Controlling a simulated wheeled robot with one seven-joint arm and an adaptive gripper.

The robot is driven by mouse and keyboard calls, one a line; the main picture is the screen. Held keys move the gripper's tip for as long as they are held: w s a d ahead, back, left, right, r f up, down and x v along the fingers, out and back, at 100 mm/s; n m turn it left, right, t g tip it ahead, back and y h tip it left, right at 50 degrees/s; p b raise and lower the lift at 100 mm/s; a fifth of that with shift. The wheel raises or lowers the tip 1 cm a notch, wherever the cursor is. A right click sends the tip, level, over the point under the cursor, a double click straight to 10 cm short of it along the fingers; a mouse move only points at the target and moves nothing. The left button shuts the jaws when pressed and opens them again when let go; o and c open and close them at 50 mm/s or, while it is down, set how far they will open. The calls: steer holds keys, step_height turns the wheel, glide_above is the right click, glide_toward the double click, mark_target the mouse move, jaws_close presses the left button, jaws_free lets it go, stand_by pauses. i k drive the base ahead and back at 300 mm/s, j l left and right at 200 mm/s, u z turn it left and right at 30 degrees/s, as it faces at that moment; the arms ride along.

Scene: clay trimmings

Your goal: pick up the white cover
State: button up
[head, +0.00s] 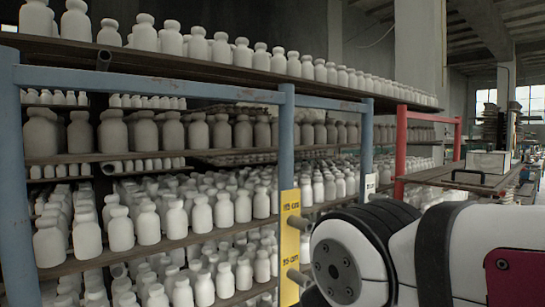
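I cannot pick out a white cover with certainty. A small pale box-like thing (488,162) sits on a dark bench at the right, too small to tell what it is. My own white and black arm fills the lower right of the head view. My gripper is not in this view, so its opening and anything in it are hidden.
A blue-framed shelf rack (287,145) holds many rows of white bottle-shaped clay pieces (149,224) across the left and middle. A yellow measuring plate (290,245) is on one post. A red frame (401,150) stands farther back. The dark bench (455,178) is beyond my arm.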

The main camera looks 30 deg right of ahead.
mark_target(489, 161)
steer(key=z, duration=2.2)
steer(key=i+l+z, duration=0.35)
steer(key=i, duration=0.65)
steer(key=i+z, duration=0.35)
steer(key=i, duration=0.65)
steer(key=i+l+u, duration=0.2)
steer(key=i, duration=0.35)
steer(key=i+u, duration=0.25)
steer(key=i, duration=0.3)
steer(key=i+l+u, duration=0.2)
steer(key=i, duration=0.3)
steer(key=i+l+u, duration=0.2)
steer(key=u, duration=0.3)
steer(key=i+l+u, duration=0.3)
steer(key=u, duration=0.15)
steer(key=i+l+u, duration=0.2)
steer(key=l+u, duration=0.3)
steer(key=i+l+u, duration=0.1)
steer(key=l+u, duration=0.35)
